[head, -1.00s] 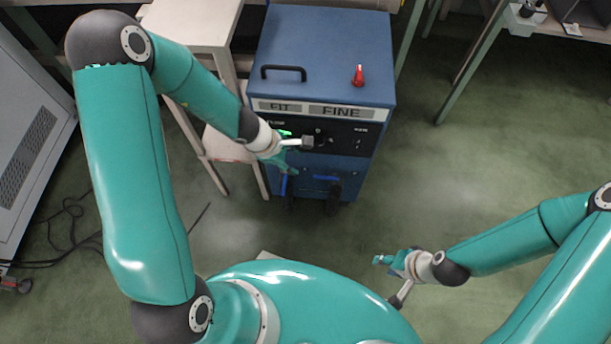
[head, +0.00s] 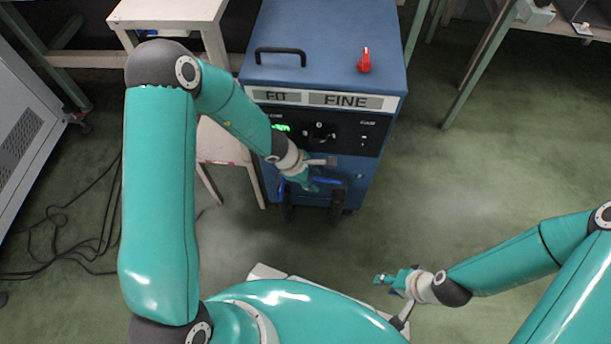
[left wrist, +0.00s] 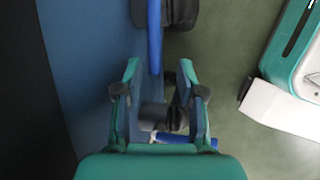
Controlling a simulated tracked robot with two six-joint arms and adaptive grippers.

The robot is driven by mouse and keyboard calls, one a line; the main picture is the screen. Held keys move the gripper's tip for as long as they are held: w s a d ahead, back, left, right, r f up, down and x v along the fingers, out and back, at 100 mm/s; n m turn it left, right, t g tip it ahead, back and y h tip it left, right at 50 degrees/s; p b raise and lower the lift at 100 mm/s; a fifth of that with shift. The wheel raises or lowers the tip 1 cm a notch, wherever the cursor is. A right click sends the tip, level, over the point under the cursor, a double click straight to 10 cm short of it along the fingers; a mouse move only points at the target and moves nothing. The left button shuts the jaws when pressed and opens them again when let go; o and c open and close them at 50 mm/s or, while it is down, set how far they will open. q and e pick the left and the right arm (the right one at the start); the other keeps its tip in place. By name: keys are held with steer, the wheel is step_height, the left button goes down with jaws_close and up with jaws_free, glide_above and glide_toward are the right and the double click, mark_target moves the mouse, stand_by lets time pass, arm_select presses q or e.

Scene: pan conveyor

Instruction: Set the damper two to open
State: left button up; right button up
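A blue cabinet (head: 325,45) stands ahead, with a dark front panel. Low on its front are blue bar handles on dark round fittings; a horizontal blue bar (head: 327,181) shows beside my left gripper (head: 312,186). I cannot read which one is damper two. In the left wrist view, the left gripper's fingers (left wrist: 158,70) are apart. A long blue bar (left wrist: 154,35) lies beyond the tips, and a dark round fitting (left wrist: 165,116) with another blue bar (left wrist: 200,142) shows between or behind the fingers; contact is unclear. My right gripper (head: 384,280) hangs over the floor, away from the cabinet.
The cabinet carries a black top handle (head: 280,56), a red knob (head: 364,60) and a dark panel knob (head: 320,133). A pale table (head: 170,12) and stool (head: 222,148) stand at left, with cables (head: 70,240) on the floor.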

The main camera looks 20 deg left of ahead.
arm_select(q)
jaws_close()
